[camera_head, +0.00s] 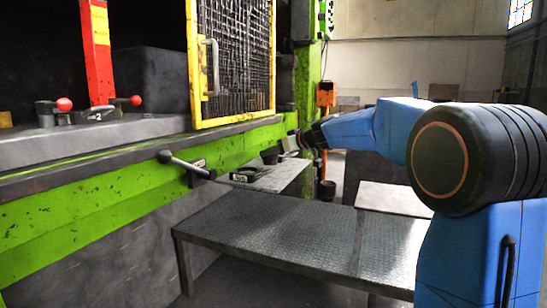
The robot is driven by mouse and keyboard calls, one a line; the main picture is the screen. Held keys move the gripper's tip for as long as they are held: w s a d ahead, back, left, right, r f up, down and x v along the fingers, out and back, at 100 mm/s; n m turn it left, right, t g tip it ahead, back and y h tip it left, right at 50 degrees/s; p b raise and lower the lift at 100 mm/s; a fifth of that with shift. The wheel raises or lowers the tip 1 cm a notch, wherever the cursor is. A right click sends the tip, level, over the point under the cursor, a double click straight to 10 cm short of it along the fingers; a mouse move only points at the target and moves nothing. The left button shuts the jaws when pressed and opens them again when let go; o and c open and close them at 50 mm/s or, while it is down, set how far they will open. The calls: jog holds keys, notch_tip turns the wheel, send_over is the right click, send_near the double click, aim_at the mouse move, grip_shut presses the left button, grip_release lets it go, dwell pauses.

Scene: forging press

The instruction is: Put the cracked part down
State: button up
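My blue arm reaches in from the right, and its end, my gripper (290,144), is small and far off, in front of the green press frame. A small dark round piece (271,154) shows just below and left of the gripper. I cannot tell whether the fingers hold it or it is only behind them. A flat dark ring-like piece (246,174) lies on a grey ledge (285,178) below the gripper. No crack can be made out on either piece at this size, and the fingers are too small to read.
A grey metal table (270,232) with a bare patterned top fills the lower middle. The green press (110,190) stands on the left, with a yellow-framed mesh guard (234,60) and a protruding black lever (185,163). A pale flat surface (393,198) lies behind the table.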

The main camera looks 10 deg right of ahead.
jog(key=shift+f, duration=0.85)
jog(key=o, duration=1.4)
jog(key=shift+f, duration=0.15)
jog(key=shift+c, duration=0.2)
jog(key=v, duration=1.2)
